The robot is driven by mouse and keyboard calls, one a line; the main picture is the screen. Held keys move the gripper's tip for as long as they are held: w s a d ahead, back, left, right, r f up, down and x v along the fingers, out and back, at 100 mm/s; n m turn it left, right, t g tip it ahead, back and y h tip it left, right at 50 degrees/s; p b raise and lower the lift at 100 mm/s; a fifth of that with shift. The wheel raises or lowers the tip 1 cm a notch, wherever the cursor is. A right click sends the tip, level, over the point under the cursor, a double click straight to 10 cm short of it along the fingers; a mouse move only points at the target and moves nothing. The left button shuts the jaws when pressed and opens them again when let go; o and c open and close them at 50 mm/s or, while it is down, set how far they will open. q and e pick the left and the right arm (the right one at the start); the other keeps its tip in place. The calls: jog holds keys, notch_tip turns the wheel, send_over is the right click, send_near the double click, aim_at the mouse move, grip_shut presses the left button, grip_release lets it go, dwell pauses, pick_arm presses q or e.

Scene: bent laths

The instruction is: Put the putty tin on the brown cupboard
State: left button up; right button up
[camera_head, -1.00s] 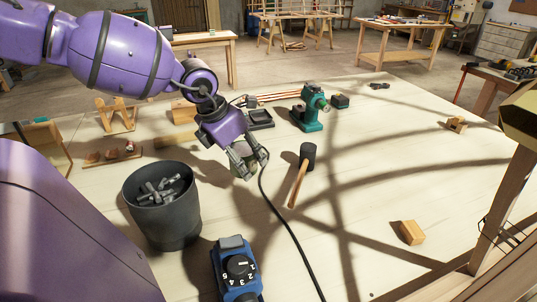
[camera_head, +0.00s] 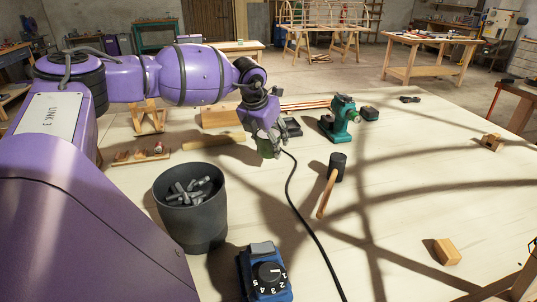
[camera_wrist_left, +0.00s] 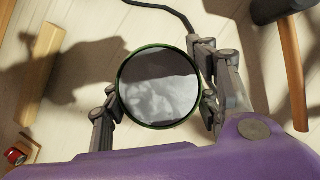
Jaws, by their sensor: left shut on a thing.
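The putty tin (camera_wrist_left: 158,88) shows from above in the left wrist view, round with a green rim and a pale, greyish top. It also shows in the head view (camera_head: 267,147) as a small greenish tin under the fingers. My left gripper (camera_head: 264,128) is shut on it, with one finger on each side, over the far middle of the bench. Its exact height above the bench is hard to judge. I cannot make out a brown cupboard in these views. My right gripper is not in view.
A dark bucket of metal pieces (camera_head: 190,215) stands near left. A mallet (camera_head: 336,168), green drill (camera_head: 340,118), black cable (camera_head: 305,220) and blue dial device (camera_head: 265,275) surround bare bench. Wooden blocks (camera_head: 446,251) lie right. Tables stand on the floor behind.

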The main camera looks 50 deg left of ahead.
pick_arm(q)
jog(key=a+f, duration=0.1)
jog(key=w+f, duration=0.1)
jog(key=w+a+f, duration=0.1)
jog(key=f, duration=0.1)
jog(key=shift+a+f, duration=0.1)
jog(key=shift+a, duration=0.25)
jog(key=shift+w+f+p, duration=0.1)
jog(key=shift+f+p, duration=0.35)
jog(key=shift+f, duration=1.15)
jog(key=shift+f, duration=0.15)
jog(key=o, duration=1.4)
jog(key=shift+c, duration=0.2)
